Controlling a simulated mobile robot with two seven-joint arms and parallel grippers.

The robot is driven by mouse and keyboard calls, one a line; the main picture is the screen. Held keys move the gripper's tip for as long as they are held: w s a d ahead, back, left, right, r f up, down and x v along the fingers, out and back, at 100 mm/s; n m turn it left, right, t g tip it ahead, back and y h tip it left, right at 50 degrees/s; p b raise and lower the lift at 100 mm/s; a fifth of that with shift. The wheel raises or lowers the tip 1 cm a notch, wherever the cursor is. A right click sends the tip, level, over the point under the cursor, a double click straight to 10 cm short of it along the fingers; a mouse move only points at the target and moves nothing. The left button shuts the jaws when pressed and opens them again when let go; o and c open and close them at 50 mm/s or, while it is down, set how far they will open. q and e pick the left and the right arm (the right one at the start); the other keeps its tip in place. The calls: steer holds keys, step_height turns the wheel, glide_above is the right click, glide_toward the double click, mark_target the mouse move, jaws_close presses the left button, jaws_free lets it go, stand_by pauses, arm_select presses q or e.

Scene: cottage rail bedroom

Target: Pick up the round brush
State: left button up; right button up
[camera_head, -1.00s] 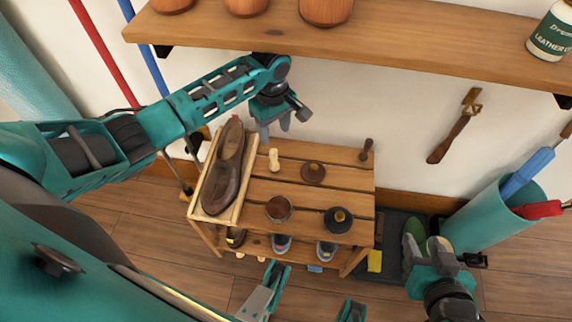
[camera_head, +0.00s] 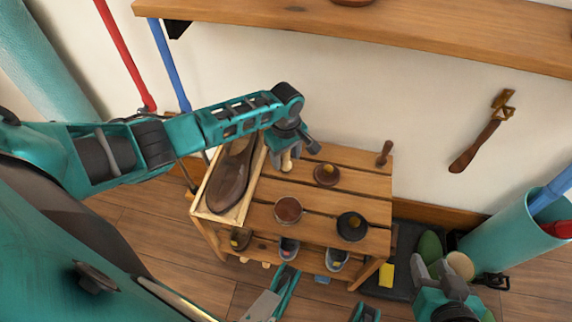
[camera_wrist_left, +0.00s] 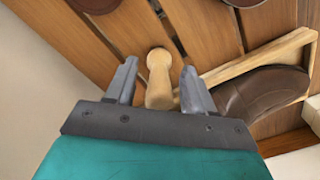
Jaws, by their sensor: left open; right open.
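A pale wooden peg-shaped handle (camera_head: 287,163), which I take to be the round brush, stands on the slatted rack top (camera_head: 325,212). No bristles show. My left gripper (camera_head: 284,153) is open just above and beside it in the head view. In the left wrist view the pale handle (camera_wrist_left: 159,78) lies between the open fingers of the left gripper (camera_wrist_left: 160,84), with gaps on both sides. My right gripper (camera_head: 434,270) is open and apart from the rack at lower right.
A wooden tray (camera_head: 232,217) with brown shoes (camera_head: 230,184) is left of the handle. Round tins (camera_head: 288,209) and a dark-handled item (camera_head: 384,152) share the rack top. A wooden shelf (camera_head: 400,33) is above. A teal bin (camera_head: 500,240) stands at right.

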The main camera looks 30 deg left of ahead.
arm_select(q)
jaws_close()
arm_select(e)
steer(key=shift+w+a+r, duration=0.15)
steer(key=shift+w+r, duration=0.05)
steer(key=shift+r, duration=0.2)
arm_select(q)
step_height(320, 180, up, 9)
steer(key=p, duration=0.4)
steer(key=shift+r+p, duration=0.15)
steer(key=shift+p, duration=0.2)
steer(key=shift+r, duration=0.4)
arm_select(e)
steer(key=shift+s+d+r, duration=0.1)
steer(key=shift+d+r, duration=0.1)
steer(key=shift+r, duration=0.75)
steer(key=shift+s+d+r, duration=0.1)
steer(key=shift+d+r, duration=0.05)
steer(key=shift+r, duration=0.8)
